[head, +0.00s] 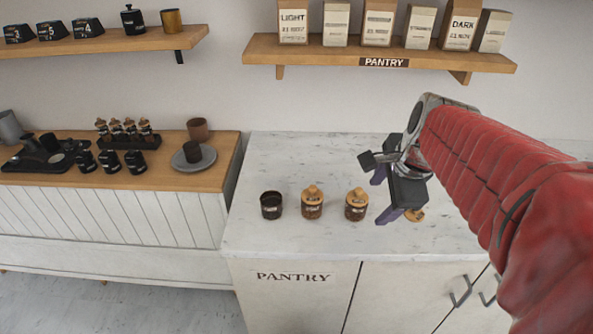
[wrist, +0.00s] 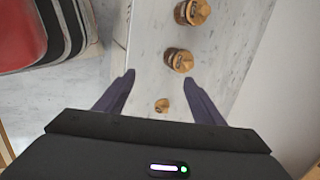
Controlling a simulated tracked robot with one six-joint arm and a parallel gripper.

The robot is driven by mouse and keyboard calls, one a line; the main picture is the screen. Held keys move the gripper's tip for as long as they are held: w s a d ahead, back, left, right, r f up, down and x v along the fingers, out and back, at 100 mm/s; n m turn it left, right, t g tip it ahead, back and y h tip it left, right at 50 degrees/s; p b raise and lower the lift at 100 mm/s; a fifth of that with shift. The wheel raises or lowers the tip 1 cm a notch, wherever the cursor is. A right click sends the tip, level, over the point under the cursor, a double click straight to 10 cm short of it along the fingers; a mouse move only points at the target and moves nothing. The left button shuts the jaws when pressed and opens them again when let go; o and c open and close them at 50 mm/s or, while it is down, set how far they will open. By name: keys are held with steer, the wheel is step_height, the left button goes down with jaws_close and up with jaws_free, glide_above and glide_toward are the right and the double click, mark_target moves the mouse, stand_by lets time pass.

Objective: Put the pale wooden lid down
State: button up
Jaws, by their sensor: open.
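The pale wooden lid (head: 417,215) lies on the marble counter, partly hidden by my gripper (head: 383,197) in the head view. I cannot tell the exact height of the fingers over the lid. A dark jar without a lid (head: 271,206) stands at the left of the counter's row.
Two jars with wooden lids, a middle one (head: 312,204) and a right one (head: 356,206), stand between the open jar and my gripper. The marble counter (head: 300,160) is clear behind them. A shelf with coffee bags (head: 380,50) hangs above; a wooden-topped cart (head: 225,165) stands left.

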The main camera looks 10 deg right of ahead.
steer(key=s+a+n, duration=0.4)
steer(key=a+n, duration=0.3)
steer(key=n, duration=0.3)
steer(key=s+a+n+t, duration=0.1)
steer(key=s+a+n, duration=0.4)
steer(key=n, duration=0.5)
steer(key=shift+a+f+n, duration=0.15)
steer(key=shift+a+n, duration=0.15)
steer(key=shift+a, duration=0.7)
